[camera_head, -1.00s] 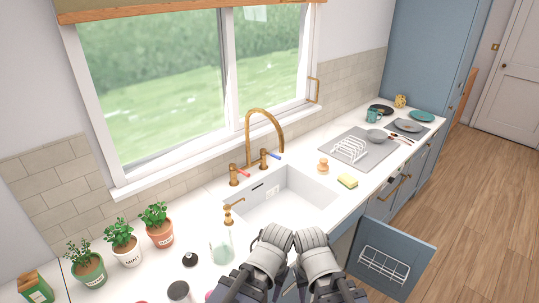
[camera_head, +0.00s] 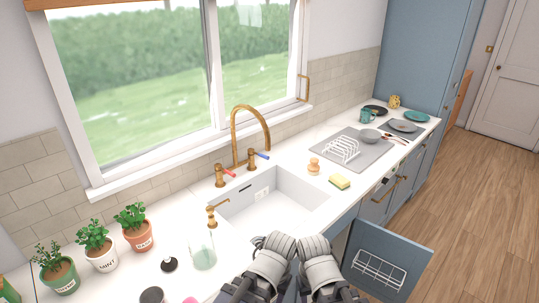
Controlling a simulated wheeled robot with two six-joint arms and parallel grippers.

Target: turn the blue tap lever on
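The brass tap (camera_head: 238,140) stands behind the white sink (camera_head: 275,198), its spout arching over the basin. The blue tap lever (camera_head: 263,155) sits on the right brass valve and points right. The red tap lever (camera_head: 229,173) is on the left valve. No water shows under the spout. My two arms come in at the bottom centre, side by side in front of the sink, well short of the tap. Their grey wrist parts show, but I cannot make out the fingers of either gripper.
A soap dispenser (camera_head: 203,248) stands left of the sink. Potted herbs (camera_head: 100,246) line the counter at left. A wooden brush (camera_head: 313,166), a sponge (camera_head: 340,181) and a dish rack (camera_head: 342,148) are to the right. A blue cabinet door (camera_head: 388,255) hangs open below.

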